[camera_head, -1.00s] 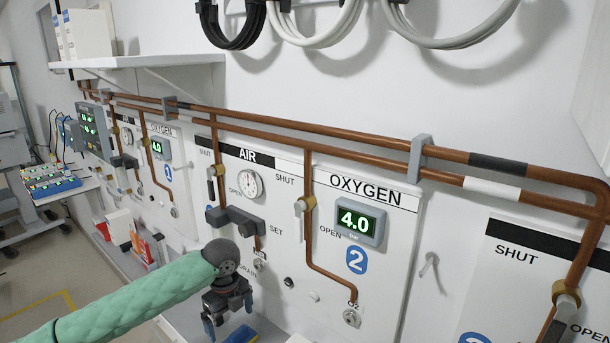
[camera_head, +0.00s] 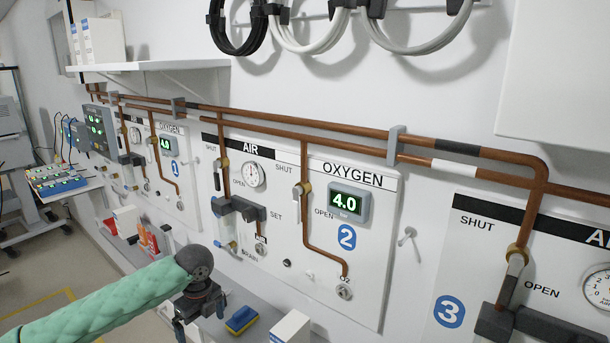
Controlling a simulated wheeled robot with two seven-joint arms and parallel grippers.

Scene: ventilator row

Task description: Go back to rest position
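My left arm, in a green quilted sleeve, comes in from the lower left. My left gripper (camera_head: 184,326) hangs downward in front of the shelf below panel 2, and its fingertips are close to the bottom edge of the view. I cannot tell how far its fingers are apart, and no held object shows. It is clear of the wall panels. The panel 2 oxygen display (camera_head: 348,202) reads 4.0, and the air gauge (camera_head: 249,174) is left of it. My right gripper is out of view.
A narrow shelf (camera_head: 208,323) below the panels holds a blue and yellow block (camera_head: 241,320) and a white box (camera_head: 290,328). Red and white boxes (camera_head: 148,240) stand farther left. Copper pipes (camera_head: 290,128) run along the wall. Floor is open at the lower left.

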